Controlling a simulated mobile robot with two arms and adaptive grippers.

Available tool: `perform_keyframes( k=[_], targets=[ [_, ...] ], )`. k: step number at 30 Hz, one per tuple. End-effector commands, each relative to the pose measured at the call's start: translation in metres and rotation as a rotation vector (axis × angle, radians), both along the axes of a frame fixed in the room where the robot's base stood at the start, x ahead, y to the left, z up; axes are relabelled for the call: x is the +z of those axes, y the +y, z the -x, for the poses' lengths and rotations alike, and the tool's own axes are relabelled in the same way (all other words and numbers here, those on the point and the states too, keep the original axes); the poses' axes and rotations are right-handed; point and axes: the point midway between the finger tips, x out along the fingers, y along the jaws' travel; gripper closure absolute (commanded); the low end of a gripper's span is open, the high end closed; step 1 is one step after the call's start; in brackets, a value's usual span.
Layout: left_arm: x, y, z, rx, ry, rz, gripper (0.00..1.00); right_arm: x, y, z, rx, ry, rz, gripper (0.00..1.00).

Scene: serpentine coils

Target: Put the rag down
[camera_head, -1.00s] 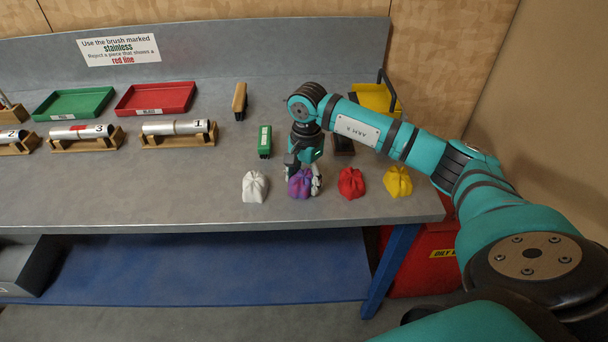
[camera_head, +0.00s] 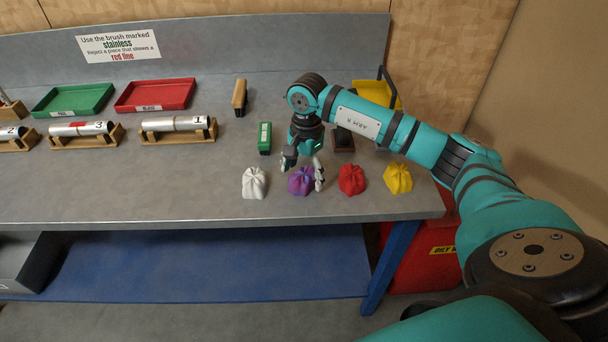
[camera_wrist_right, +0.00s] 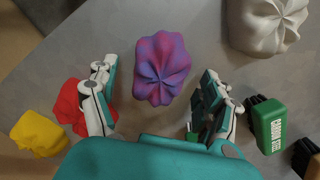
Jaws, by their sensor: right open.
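A purple rag (camera_head: 301,181) with reddish patches lies bunched on the grey bench, in a row with a white rag (camera_head: 254,183), a red rag (camera_head: 351,180) and a yellow rag (camera_head: 398,178). My right gripper (camera_head: 304,172) is open just above and behind the purple rag. In the right wrist view the purple rag (camera_wrist_right: 161,70) sits between and beyond the spread fingers (camera_wrist_right: 160,100), with clear gaps on both sides. The white rag (camera_wrist_right: 268,25), red rag (camera_wrist_right: 72,108) and yellow rag (camera_wrist_right: 38,133) also show there. My left gripper is not in view.
A green-topped brush (camera_head: 264,138) and a wooden-handled brush (camera_head: 240,98) lie behind the rags. Green (camera_head: 73,100) and red (camera_head: 155,96) trays and pipes on wooden stands (camera_head: 178,129) are at the left. A yellow bin (camera_head: 388,96) stands behind my arm. The front-left bench is clear.

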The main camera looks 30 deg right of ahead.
Motion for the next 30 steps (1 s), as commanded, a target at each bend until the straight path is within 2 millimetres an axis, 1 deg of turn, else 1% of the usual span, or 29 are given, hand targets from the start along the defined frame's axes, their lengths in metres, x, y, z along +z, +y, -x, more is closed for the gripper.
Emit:
perform_keyframes(
  k=[1,9,12,15,18,21,30],
  targets=[
    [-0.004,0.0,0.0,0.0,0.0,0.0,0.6,0.009,-0.001,-0.001,0.0,-0.005,0.001,0.19],
    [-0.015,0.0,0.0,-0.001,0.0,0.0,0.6,0.068,-0.004,-0.002,0.0,-0.006,0.001,0.19],
    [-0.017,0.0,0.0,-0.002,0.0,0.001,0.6,0.086,-0.004,-0.001,0.001,-0.005,0.001,0.19],
    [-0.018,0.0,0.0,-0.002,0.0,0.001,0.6,0.098,-0.005,-0.001,0.001,-0.003,0.0,0.19],
    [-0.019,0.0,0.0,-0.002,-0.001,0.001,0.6,0.106,-0.005,-0.001,0.001,-0.002,0.002,0.19],
    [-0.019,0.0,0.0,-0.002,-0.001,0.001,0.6,0.109,-0.005,-0.001,0.001,0.0,0.001,0.19],
    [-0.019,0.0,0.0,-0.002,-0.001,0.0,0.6,0.109,-0.006,-0.001,0.001,0.0,0.001,0.19]
  ],
)
